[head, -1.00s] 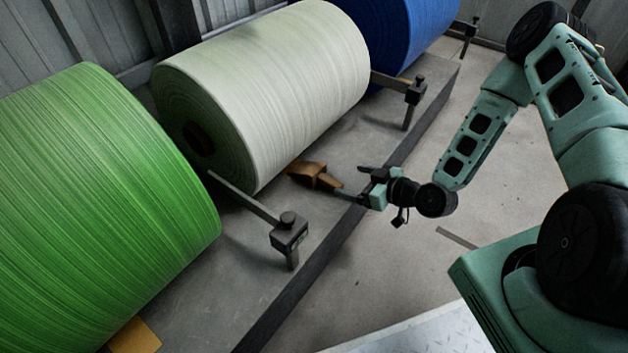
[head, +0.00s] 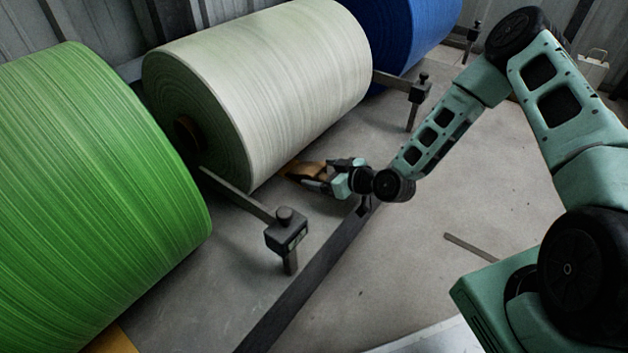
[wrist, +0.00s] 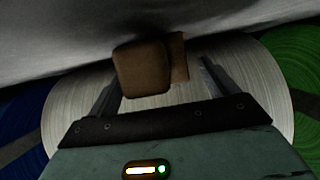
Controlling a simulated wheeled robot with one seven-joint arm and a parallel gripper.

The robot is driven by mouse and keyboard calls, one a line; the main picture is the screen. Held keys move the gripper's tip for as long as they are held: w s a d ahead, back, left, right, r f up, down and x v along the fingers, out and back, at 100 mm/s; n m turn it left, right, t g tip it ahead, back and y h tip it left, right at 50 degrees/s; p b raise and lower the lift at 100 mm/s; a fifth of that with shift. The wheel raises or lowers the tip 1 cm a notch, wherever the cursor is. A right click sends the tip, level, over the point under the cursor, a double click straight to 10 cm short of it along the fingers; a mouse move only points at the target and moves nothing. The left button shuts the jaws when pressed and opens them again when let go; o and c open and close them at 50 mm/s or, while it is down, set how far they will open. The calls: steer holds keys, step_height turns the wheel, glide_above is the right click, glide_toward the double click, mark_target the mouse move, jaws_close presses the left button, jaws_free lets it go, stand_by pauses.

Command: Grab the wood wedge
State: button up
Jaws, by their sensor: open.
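The brown wood wedge (head: 306,170) lies on the grey platform against the lower edge of the white roll (head: 265,90). My gripper (head: 312,179) is low beside the wedge, its fingers reaching along it and hiding part of it. In the wrist view the wedge (wrist: 143,69) shows as a brown block between the two fingers (wrist: 158,85), nearer the left one, with a second brown part just behind it. My gripper is open. I cannot tell whether a finger touches the wedge.
A green roll (head: 90,190) stands at the left and a blue roll (head: 410,30) at the back. Black-ended bars (head: 285,232) (head: 419,90) stick out between the rolls. The platform has a dark front edge (head: 310,275). The floor at the right (head: 440,220) is mostly clear.

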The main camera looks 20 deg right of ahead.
steer(key=c, duration=1.2)
steer(key=shift+r, duration=0.15)
